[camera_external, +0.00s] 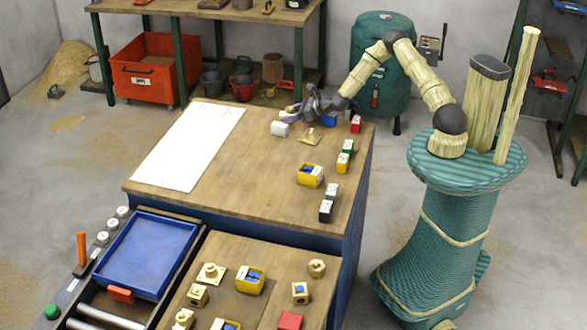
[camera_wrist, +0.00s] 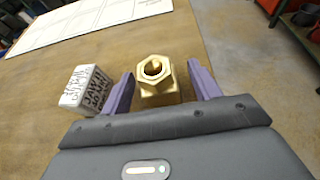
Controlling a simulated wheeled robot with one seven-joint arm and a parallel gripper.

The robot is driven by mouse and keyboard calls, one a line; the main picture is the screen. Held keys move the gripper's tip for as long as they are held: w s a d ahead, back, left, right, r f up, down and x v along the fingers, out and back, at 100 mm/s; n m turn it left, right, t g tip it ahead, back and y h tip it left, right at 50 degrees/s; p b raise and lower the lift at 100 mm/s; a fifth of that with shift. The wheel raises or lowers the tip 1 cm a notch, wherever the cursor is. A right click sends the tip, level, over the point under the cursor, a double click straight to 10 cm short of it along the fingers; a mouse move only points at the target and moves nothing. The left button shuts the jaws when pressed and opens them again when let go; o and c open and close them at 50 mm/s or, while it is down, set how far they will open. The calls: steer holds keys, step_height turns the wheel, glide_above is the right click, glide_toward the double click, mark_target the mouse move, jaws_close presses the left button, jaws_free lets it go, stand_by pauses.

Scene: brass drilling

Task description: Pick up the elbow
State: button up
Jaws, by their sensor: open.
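A brass fitting with a hexagonal, bored end (camera_wrist: 155,70) over a blockish body stands on the wooden table in the wrist view; it appears to be the elbow, though its bend is not clear. My gripper (camera_wrist: 160,92) is open, with its purple fingers on either side of the fitting and small gaps visible. In the external view my gripper (camera_external: 290,113) is low over the table's far edge and hides the fitting. Another brass piece (camera_external: 311,136) lies on the table nearer the camera.
A white lettered box (camera_wrist: 87,89) stands just left of the left finger; it also shows in the external view (camera_external: 280,129). A white sheet (camera_external: 188,145) lies flat at left.

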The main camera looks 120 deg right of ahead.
steer(key=shift+x, duration=1.1)
steer(key=shift+r, duration=0.2)
steer(key=shift+c, duration=0.4)
steer(key=shift+w, duration=0.1)
jaws_close()
